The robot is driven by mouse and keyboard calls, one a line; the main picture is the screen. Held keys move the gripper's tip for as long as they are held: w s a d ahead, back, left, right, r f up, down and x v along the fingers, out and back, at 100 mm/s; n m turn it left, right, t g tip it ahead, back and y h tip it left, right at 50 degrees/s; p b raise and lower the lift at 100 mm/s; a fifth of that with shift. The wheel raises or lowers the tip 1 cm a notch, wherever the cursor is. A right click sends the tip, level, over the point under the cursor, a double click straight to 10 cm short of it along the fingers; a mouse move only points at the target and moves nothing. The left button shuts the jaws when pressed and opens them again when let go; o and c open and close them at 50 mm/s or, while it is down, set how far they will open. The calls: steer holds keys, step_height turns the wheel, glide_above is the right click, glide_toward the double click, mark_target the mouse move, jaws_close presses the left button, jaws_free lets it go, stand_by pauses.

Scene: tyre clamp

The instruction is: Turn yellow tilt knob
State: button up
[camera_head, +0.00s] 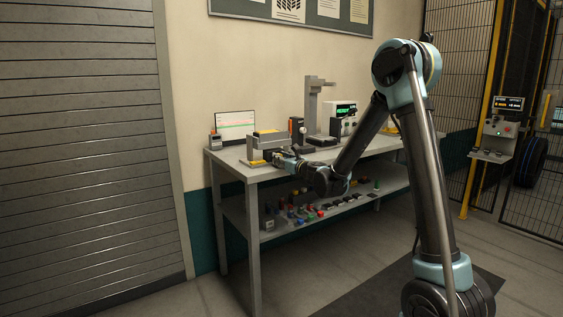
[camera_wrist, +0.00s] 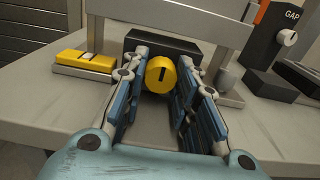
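The yellow tilt knob (camera_wrist: 161,75) is round with a dark upright slot or mark on its face. In the wrist view it sits on the front of a dark block (camera_wrist: 160,44) under a grey frame. My gripper (camera_wrist: 162,98) is open, with one blue-padded finger on each side of the knob. I cannot tell whether either fingertip touches it. In the head view my gripper (camera_head: 279,158) is at the grey fixture (camera_head: 264,140) on the left part of the bench, and the knob cannot be made out there.
A yellow block (camera_wrist: 86,62) on a grey base lies left of my gripper. A dark unit marked GAP with a pale knob (camera_wrist: 287,37) stands to the right. The bench (camera_head: 228,158) also holds a laptop (camera_head: 235,124) and a tall grey stand (camera_head: 312,105). The front bench top is clear.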

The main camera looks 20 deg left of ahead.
steer(key=shift+c, duration=0.2)
steer(key=shift+n, duration=1.5)
steer(key=o, duration=1.1)
steer(key=v, duration=1.2)
steer(key=shift+f, duration=0.1)
